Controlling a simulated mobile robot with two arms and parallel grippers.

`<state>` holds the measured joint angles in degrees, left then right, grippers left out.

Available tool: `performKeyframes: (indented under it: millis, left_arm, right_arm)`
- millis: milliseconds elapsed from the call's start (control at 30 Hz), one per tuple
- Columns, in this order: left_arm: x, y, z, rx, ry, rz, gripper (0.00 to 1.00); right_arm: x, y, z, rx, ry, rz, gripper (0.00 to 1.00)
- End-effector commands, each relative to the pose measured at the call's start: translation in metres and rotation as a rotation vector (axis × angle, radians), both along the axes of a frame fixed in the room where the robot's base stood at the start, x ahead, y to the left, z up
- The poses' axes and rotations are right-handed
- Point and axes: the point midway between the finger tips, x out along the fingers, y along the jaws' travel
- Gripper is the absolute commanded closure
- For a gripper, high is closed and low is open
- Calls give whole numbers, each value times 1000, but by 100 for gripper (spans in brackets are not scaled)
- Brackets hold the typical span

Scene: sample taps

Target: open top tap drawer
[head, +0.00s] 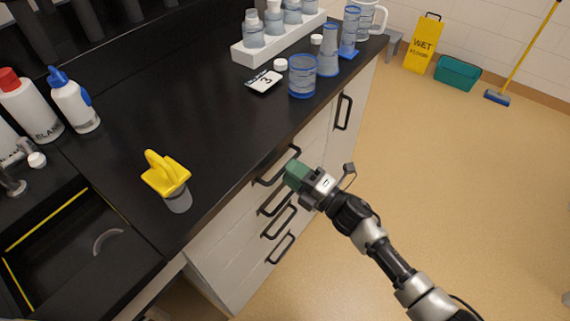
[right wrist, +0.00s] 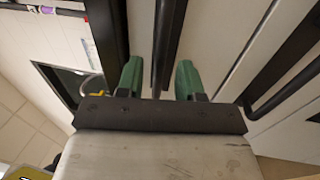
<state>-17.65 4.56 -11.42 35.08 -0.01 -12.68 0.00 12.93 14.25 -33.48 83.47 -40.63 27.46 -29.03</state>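A white drawer stack sits under the black counter. Its top drawer handle (head: 272,178), a black bar, is just below the counter edge, and the drawer looks shut. My right gripper (head: 294,174) is at this handle and hides part of it. In the right wrist view, the green fingers of my right gripper (right wrist: 160,78) are apart, with the dark handle bar (right wrist: 168,40) running between them. Gaps show on both sides of the bar. My left gripper is not in view.
Lower drawer handles (head: 280,248) stick out below. On the counter (head: 215,125) stand a blue-ringed beaker (head: 302,78), a label card (head: 263,82), a yellow-topped container (head: 168,178) and bottles (head: 75,102).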

Motion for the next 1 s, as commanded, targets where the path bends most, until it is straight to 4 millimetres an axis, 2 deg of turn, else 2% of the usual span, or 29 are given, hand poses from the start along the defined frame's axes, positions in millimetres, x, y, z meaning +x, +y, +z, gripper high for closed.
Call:
performKeyframes:
  millis: [200, 533, 800, 1000]
  left_arm:
    - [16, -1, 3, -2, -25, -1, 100]
    - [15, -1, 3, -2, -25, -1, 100]
    - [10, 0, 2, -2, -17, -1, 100]
    - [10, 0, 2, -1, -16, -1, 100]
  right_arm:
    - [14, 18, 4, 1, 1, -2, 63]
    - [16, 21, 4, -1, 2, -2, 63]
    - [16, 21, 4, -1, 2, -2, 100]
    - [16, 21, 4, -1, 2, -2, 100]
